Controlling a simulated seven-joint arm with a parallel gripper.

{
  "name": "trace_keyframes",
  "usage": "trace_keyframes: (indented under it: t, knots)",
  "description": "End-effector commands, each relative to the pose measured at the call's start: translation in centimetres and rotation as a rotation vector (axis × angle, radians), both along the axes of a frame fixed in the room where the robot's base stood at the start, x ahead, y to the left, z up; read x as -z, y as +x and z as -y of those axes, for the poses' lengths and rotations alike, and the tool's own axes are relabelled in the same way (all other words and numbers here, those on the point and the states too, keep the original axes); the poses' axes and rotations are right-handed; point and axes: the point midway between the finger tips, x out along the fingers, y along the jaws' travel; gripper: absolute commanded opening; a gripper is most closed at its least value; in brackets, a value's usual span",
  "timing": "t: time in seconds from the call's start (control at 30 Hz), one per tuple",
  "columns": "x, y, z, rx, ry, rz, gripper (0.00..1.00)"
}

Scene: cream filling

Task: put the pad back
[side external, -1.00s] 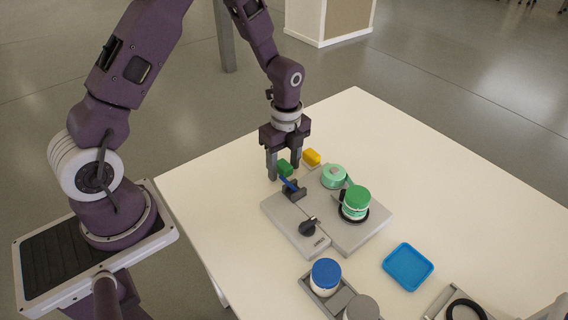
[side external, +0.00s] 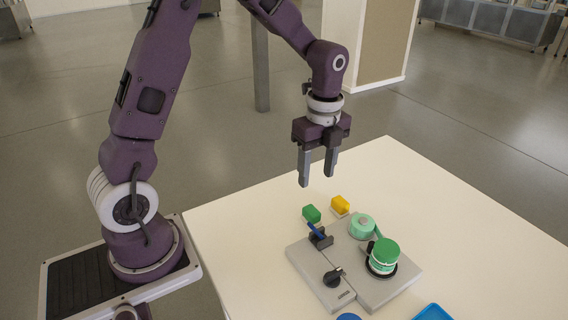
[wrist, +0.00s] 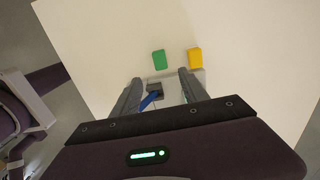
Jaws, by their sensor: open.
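A green block (side external: 311,213) and a yellow block (side external: 340,205) lie on the table behind the grey fixture. I cannot tell for certain which of them is the pad. In the wrist view the green block (wrist: 158,60) lies just ahead of the fingers, left of the yellow block (wrist: 195,57). My gripper (side external: 316,184) is open and empty, pointing down above the table near the green block. In the wrist view, my gripper (wrist: 158,88) has nothing held between its spread fingers.
The grey fixture (side external: 376,292) carries a blue lever (side external: 316,231), a black knob (side external: 332,277), a mint-green round part (side external: 362,226) and a green-lidded jar (side external: 384,256). A blue tray (side external: 432,312) is cut off at the bottom edge. The table's far right is clear.

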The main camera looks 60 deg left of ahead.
Motion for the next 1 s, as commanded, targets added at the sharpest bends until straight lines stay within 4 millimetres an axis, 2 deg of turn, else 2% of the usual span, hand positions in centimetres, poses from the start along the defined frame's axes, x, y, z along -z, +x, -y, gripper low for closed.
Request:
trace_keyframes:
  t: [0.07, 0.17, 0.2, 0.27, 0.3, 0.4, 0.53, 0.6, 0.7, 1.0]
  knots:
    - [-1.4, -0.6, 0.2, -0.055, 0.007, 0.026, 0.52]
    - [-5.6, -3.1, 1.0, -0.272, 0.019, 0.110, 0.52]
    - [-7.6, -4.8, 1.5, -0.395, 0.012, 0.157, 0.52]
    - [-10.3, -7.8, 2.2, -0.602, -0.014, 0.228, 0.52]
    - [-11.6, -10.0, 2.7, -0.742, -0.043, 0.273, 0.52]
    - [-13.6, -15.1, 3.6, -1.074, -0.153, 0.363, 0.52]
    - [-13.9, -19.8, 4.3, -1.383, -0.299, 0.411, 0.52]
    - [-13.8, -21.0, 4.5, -1.477, -0.350, 0.415, 0.52]
    - [-13.6, -21.7, 4.6, -1.531, -0.380, 0.414, 0.52]
    - [-13.6, -21.6, 4.6, -1.534, -0.380, 0.414, 0.52]
